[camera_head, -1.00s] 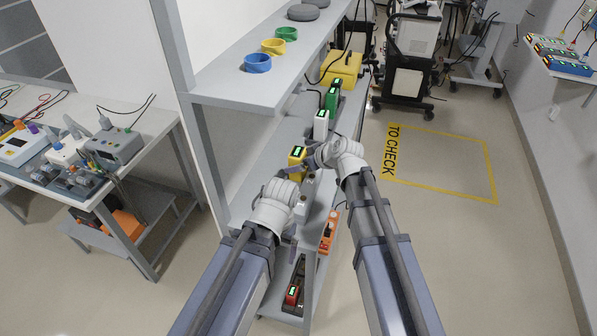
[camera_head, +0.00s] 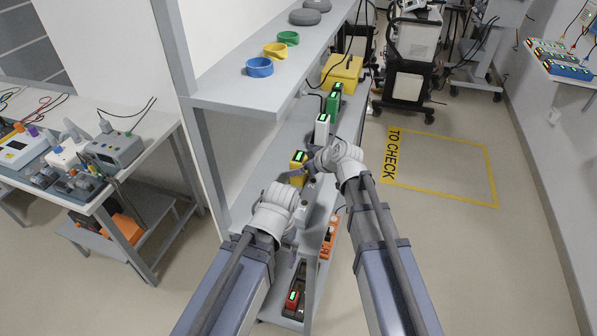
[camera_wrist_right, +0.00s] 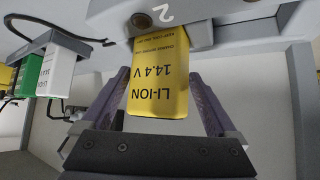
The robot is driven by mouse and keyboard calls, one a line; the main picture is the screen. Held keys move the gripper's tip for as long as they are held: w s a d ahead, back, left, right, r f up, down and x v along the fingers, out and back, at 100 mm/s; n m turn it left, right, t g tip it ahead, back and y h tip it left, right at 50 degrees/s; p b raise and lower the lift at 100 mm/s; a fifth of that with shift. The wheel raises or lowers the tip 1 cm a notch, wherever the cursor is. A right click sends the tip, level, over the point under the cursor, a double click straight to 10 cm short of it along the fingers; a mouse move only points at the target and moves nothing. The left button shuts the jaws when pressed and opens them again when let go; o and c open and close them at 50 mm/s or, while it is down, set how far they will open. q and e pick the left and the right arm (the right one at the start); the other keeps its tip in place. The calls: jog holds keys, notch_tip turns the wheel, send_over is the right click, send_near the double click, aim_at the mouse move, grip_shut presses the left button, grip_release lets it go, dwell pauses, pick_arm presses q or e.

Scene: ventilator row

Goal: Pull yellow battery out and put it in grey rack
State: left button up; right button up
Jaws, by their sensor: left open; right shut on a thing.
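The yellow battery (camera_head: 298,161) stands in the row on the shelf in the head view, a green light on its top. In the right wrist view the yellow battery (camera_wrist_right: 159,80) shows upside-down "LI-ION 14.4 V" lettering, and one end meets a grey housing (camera_wrist_right: 235,30) marked 2. Whether that end is still seated is unclear. My right gripper (camera_head: 308,172) is shut on the battery, dark fingers on both sides. My left gripper (camera_head: 302,212) is open, lower and nearer, its fingers mostly hidden by its wrist. I cannot single out the grey rack with certainty.
A white battery (camera_head: 322,128) and a green battery (camera_head: 333,103) stand farther along the row. An orange unit (camera_head: 328,240) and a red battery (camera_head: 293,297) are nearer. An upper shelf (camera_head: 225,85) with coloured rings overhangs at left. The floor at right is clear.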

aim_at(298, 155)
jog(key=shift+s, duration=0.1)
grip_shut()
pick_arm(q)
jog(key=shift+r+p, duration=0.25)
jog(key=shift+p, duration=0.05)
pick_arm(e)
jog(key=shift+r, duration=0.25)
jog(key=shift+d+r+p, duration=0.15)
jog(key=shift+r+p, duration=0.2)
jog(key=shift+r, duration=0.1)
jog(key=shift+r+p, duration=0.4)
jog(key=shift+p, duration=0.05)
pick_arm(q)
jog(key=shift+r+p, duration=1.45)
jog(key=shift+r, duration=0.85)
pick_arm(e)
jog(key=shift+r, duration=1.5)
pick_arm(q)
jog(key=shift+c, duration=0.3)
